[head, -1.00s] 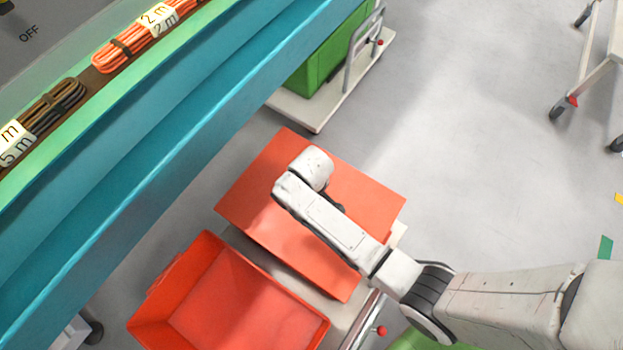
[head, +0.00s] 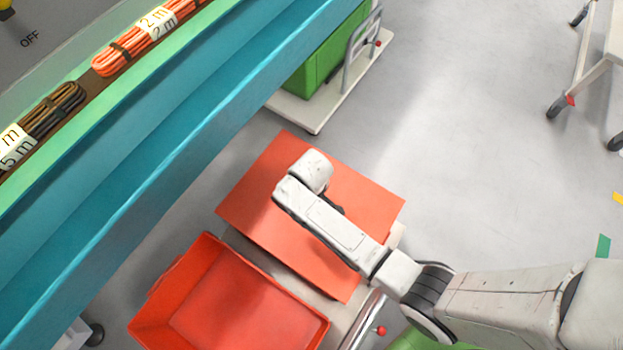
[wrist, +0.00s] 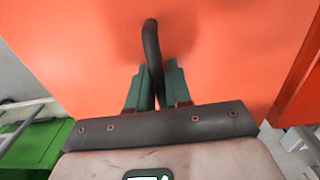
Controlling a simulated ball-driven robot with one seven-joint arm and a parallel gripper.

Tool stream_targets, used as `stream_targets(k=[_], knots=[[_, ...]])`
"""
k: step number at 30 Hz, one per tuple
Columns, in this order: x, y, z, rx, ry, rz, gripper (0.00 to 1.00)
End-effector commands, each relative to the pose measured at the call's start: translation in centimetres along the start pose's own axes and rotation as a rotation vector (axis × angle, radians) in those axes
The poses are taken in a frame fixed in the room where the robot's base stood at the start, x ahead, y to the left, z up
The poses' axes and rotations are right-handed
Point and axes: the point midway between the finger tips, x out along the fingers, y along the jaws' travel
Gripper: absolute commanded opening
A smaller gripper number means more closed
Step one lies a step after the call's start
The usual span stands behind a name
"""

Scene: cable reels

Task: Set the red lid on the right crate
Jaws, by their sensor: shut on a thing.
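The red lid (head: 258,200) is a flat orange-red panel in the head view, under my wrist. It also fills most of the wrist view (wrist: 90,50). My gripper (wrist: 156,75) is shut on the lid's dark, curved handle (wrist: 152,42). In the head view my arm hides the fingers and handle. An open red crate (head: 172,285) stands beside the lid at the lower left, its inside visible and apparently empty. Whatever lies directly beneath the lid is hidden, so I cannot tell whether the lid touches a crate there.
A pale trolley (head: 345,315) shows beside the open crate. A teal shelf (head: 190,125) with cable bundles runs along the upper left. A green crate (head: 325,60) stands on another trolley at the back. Clear grey floor (head: 480,190) lies to the right.

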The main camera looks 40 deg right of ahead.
Motion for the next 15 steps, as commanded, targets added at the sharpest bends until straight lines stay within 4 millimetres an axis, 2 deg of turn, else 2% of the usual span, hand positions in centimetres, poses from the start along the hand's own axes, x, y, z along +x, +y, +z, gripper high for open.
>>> stream_targets(k=[15], knots=[[0.87, 0.02, -0.08, 0.000, 0.002, 0.001, 0.00]])
